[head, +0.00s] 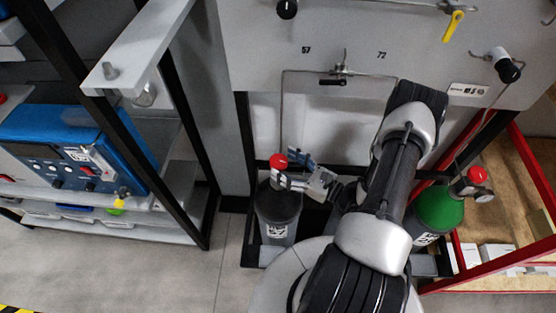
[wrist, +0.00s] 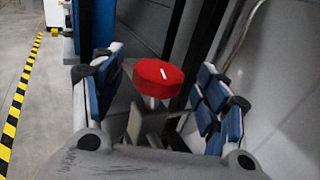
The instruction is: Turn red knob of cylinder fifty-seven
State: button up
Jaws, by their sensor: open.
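The red knob (head: 278,161) sits on top of a dark grey cylinder (head: 278,212) below the panel label 57. My gripper (head: 288,169) reaches in from the right at knob height. In the wrist view the red knob (wrist: 158,77) with a white mark shows between the two blue-padded fingers of my gripper (wrist: 160,70). The fingers are open, with a visible gap on each side of the knob. Whether the knob lies fully between the fingertips in depth is hard to tell.
A green cylinder (head: 440,208) with another red knob (head: 477,175) stands to the right, by a red frame (head: 480,280). The wall panel (head: 420,65) with thin pipes is behind. A shelf with a blue device (head: 75,145) is at left, with clear floor (head: 190,270) before it.

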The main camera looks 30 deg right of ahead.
aim_at(278, 160)
jog(key=shift+x, duration=1.65)
jog(key=shift+c, duration=0.4)
jog(key=c, duration=1)
